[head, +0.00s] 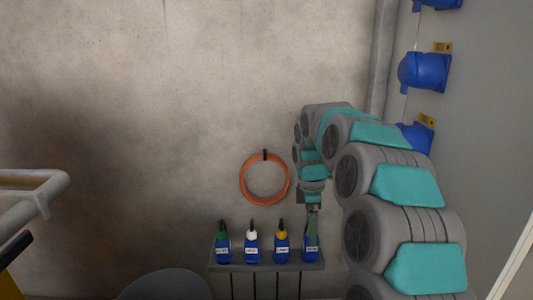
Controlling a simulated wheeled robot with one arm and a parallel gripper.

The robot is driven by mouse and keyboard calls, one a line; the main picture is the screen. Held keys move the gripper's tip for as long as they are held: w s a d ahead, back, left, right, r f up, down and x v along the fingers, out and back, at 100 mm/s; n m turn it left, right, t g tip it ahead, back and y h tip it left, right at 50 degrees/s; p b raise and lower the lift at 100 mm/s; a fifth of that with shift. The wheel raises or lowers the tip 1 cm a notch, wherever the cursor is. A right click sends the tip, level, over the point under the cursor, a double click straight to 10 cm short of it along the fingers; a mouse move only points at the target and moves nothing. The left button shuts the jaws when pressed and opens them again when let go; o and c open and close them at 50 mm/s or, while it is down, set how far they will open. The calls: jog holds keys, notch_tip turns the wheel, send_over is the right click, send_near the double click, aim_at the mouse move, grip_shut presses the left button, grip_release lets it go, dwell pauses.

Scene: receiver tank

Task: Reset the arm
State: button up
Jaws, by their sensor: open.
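My arm, grey with teal covers, reaches up from the lower right of the head view and bends down toward a small shelf. My gripper (312,212) points down at the rightmost blue bottle (311,252) on that shelf. The gripper is open, and its fingers are at the bottle's top. The contact between fingers and bottle is too small to make out.
The shelf (267,267) also holds blue bottles with a green top (222,248), a white top (252,247) and a yellow top (282,247). An orange hose ring (243,188) hangs above. Blue fittings (424,72) line the right wall. A grey railing (30,183) is at left.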

jog(key=s+r+m, duration=0.3)
jog(key=s+m, duration=0.4)
jog(key=s, duration=1.2)
jog(key=s+f+m+g, duration=0.1)
jog(key=s+f+m, duration=0.3)
jog(key=s+m, duration=0.6)
jog(key=s, duration=1.3)
jog(key=shift+f+g+y+p, duration=0.2)
jog(key=shift+g+y+p, duration=0.1)
jog(key=shift+y, duration=0.1)
jog(key=shift+d, duration=0.1)
